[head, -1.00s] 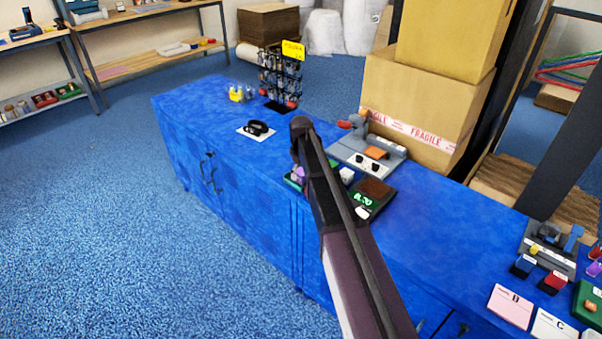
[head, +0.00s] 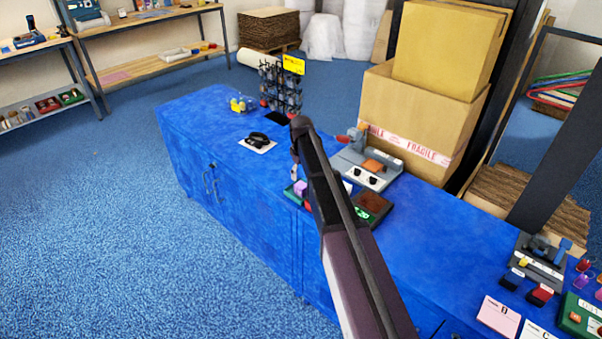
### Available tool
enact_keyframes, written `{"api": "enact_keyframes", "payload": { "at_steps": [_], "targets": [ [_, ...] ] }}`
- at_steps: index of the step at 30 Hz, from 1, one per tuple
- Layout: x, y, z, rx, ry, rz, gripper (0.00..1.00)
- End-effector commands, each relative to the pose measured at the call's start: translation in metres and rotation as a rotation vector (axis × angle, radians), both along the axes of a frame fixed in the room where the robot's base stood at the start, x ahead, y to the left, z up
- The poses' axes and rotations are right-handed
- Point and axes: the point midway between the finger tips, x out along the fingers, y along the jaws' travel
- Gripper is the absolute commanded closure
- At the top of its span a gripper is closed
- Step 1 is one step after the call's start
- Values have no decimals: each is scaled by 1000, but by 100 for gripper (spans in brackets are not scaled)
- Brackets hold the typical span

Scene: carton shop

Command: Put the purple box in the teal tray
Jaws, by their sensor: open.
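A small purple box (head: 301,187) shows on the blue counter, just left of my arm. A green-teal tray edge (head: 290,194) shows beside it, mostly hidden by the arm; I cannot tell whether the box is inside it or beside it. My gripper (head: 295,172) hangs from the arm's far end, close above the box, small and partly hidden. It is open, and the box looks apart from it. Other small purple pieces (head: 581,281) lie at the right edge of the view.
A grey scale-like device (head: 367,165) and a brown-topped box with a green display (head: 372,205) stand right of the arm. A sunglasses rack (head: 281,85) and a black item on a white card (head: 257,141) are farther left. Large cartons (head: 420,110) stand behind. Bare counter lies at front left.

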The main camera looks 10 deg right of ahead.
Motion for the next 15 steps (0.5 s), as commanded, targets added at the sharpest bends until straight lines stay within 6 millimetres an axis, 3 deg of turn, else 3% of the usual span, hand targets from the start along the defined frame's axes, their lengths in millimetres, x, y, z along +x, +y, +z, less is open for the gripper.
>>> {"api": "enact_keyframes", "payload": {
  "at_steps": [15],
  "targets": [
    [0,0,46,0,0,0,12]
  ]
}}
